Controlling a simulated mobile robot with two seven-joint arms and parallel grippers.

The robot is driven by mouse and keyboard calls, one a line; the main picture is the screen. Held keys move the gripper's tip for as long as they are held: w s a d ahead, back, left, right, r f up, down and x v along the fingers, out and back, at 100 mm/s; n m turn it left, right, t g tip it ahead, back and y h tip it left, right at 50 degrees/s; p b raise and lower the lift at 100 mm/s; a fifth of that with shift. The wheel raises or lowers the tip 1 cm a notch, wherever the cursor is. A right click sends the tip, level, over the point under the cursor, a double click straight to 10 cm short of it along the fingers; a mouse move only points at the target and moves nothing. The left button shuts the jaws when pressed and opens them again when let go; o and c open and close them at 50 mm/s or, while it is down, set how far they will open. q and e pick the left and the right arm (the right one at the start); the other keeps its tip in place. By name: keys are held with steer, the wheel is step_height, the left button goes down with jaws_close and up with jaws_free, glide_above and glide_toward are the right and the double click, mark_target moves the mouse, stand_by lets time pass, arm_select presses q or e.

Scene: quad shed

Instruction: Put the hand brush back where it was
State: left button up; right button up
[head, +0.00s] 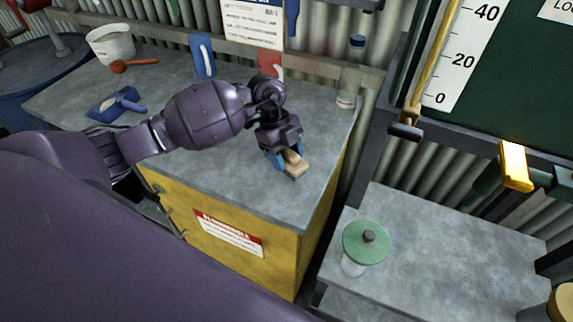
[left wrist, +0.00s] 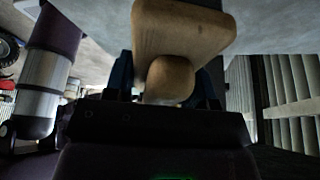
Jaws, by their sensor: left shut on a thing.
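The hand brush (head: 294,164) has a pale wooden body. My left gripper (head: 284,158) is shut on it above the right part of the grey bench top. In the left wrist view, the brush's wooden block and rounded handle (left wrist: 172,78) sit between the fingers of my left gripper (left wrist: 168,92). The bristles cannot be made out. I cannot tell whether the brush touches the bench top. My right gripper is not in view.
The yellow cabinet's grey top (head: 240,178) is clear around the gripper. A blue dustpan-like item (head: 105,107), a white bucket (head: 112,45), a red scoop (head: 122,67) and a clear bottle (head: 350,75) stand or lie farther back. A green-lidded jar (head: 365,243) stands on the lower right bench.

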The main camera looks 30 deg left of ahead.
mark_target(287, 166)
arm_select(q)
steer(key=shift+f, duration=1.85)
steer(key=shift+f, duration=0.1)
